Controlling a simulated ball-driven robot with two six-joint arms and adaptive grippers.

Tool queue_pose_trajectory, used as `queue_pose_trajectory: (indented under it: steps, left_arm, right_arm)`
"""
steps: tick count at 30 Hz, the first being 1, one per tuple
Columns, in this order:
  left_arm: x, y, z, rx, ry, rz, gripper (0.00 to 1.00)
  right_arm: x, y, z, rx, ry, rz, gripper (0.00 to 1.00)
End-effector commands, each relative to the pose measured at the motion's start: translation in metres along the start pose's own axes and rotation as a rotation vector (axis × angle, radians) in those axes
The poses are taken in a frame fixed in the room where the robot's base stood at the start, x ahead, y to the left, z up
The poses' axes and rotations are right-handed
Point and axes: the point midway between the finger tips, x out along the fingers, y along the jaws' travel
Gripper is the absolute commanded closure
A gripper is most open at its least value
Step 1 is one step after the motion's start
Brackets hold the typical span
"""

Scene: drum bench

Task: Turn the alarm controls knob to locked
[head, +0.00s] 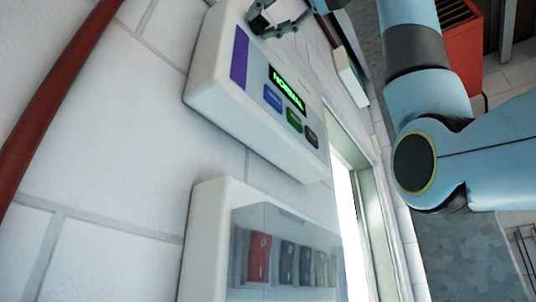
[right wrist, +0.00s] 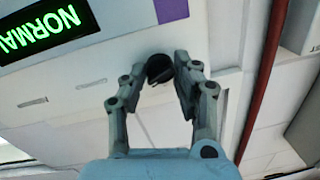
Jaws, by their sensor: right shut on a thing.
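The alarm controls box (head: 240,75) is a white wall unit, seen tilted in the head view. Its green display (head: 287,89) reads NORMAL and also shows in the right wrist view (right wrist: 40,33). The dark round knob (right wrist: 158,70) is on the box face in the right wrist view. My right gripper (right wrist: 161,73) is shut on the knob, one finger on each side. In the head view this gripper (head: 277,22) is at the top edge, partly cut off, and I cannot make out the knob there. The knob's setting is not readable. My left gripper is out of view.
Below the display are blue (head: 272,97), green (head: 294,119) and dark (head: 311,134) buttons. A second white box (head: 208,235) with a clear cover and a row of switches sits below. A red pipe (head: 50,95) runs along the wall at left.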

Motion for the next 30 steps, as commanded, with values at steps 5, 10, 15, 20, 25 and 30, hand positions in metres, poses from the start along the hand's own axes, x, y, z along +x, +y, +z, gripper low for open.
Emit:
queue_pose_trajectory:
  steps: [5,10,15,20,25,30]
  left_arm:
    - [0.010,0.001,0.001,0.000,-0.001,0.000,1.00]
    - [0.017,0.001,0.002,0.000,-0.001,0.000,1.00]
    - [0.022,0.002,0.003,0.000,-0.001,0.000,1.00]
    - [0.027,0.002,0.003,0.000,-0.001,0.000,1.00]
    - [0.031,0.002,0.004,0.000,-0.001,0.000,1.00]
    - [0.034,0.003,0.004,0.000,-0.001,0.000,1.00]
  right_arm:
    - [0.000,-0.001,0.001,-0.168,-0.011,0.009,1.00]
    - [0.000,-0.001,0.000,-0.329,-0.022,0.017,1.00]
    - [0.000,-0.002,0.000,-0.489,-0.034,0.025,1.00]
    - [0.000,-0.002,0.000,-0.640,-0.046,0.032,1.00]
    - [0.000,-0.003,0.000,-0.794,-0.057,0.040,1.00]
    - [0.000,-0.003,0.000,-0.927,-0.067,0.046,1.00]
